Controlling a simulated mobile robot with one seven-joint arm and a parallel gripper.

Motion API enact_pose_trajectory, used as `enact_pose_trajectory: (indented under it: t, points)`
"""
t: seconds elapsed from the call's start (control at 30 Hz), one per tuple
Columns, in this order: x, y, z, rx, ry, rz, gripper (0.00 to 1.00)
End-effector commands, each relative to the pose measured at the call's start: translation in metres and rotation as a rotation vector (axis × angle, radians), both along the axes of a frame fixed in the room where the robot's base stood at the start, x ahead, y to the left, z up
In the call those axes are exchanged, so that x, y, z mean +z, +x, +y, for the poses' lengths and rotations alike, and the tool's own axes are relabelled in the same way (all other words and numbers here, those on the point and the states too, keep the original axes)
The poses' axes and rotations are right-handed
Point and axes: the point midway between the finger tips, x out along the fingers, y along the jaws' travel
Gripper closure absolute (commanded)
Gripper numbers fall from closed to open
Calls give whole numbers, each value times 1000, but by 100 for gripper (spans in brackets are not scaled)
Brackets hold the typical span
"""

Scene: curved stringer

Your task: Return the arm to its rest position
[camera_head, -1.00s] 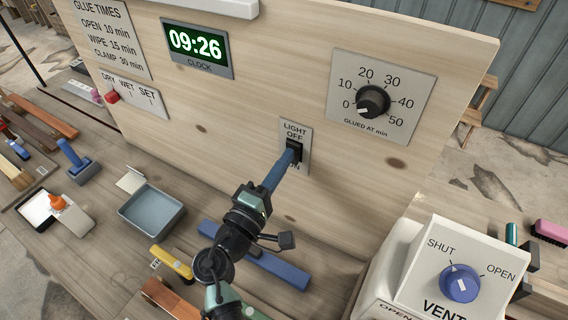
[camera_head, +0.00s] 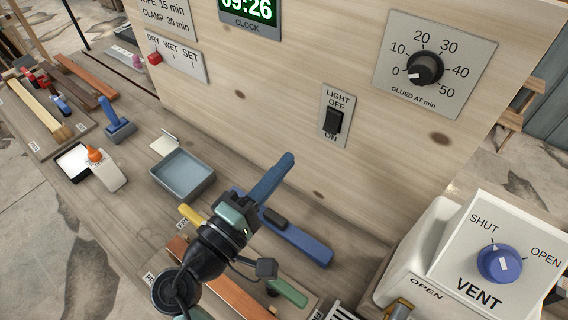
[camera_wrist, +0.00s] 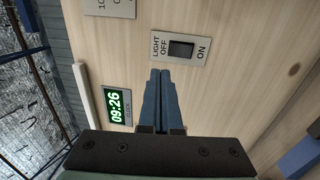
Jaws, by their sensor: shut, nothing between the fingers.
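My gripper (camera_head: 288,160) is shut and empty, its blue fingers together. It is in front of the wooden panel, below and left of the light switch (camera_head: 334,121), and apart from it in the head view. In the wrist view the closed fingers (camera_wrist: 160,76) point toward the panel, just below the switch (camera_wrist: 181,49) in that picture. My arm reaches up from the bottom of the head view over the bench.
A blue bar (camera_head: 297,240) lies on the bench behind my gripper. A grey tray (camera_head: 183,177) and a glue bottle (camera_head: 106,170) are to the left. The white vent box (camera_head: 497,262) stands at right. The panel holds a dial (camera_head: 425,68) and a red slider (camera_head: 155,59).

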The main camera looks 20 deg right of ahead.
Motion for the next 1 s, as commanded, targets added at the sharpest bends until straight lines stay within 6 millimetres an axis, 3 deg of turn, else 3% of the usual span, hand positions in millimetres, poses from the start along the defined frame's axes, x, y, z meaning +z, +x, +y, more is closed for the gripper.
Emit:
enact_pose_trajectory:
  t: [0.37, 0.47, 0.57, 0.67, 0.8, 0.87, 1.0]
  points:
    - [2, 2, 0, 5, 12, -9, 100]
    - [13, 11, -1, 38, 97, -61, 100]
    - [40, 29, 0, 117, 264, -174, 100]
    - [84, 50, 8, 250, 473, -344, 100]
    - [170, 62, 25, 495, 733, -609, 100]
    - [213, 58, 34, 618, 825, -724, 100]
    - [311, 26, 55, 925, 989, -965, 100]
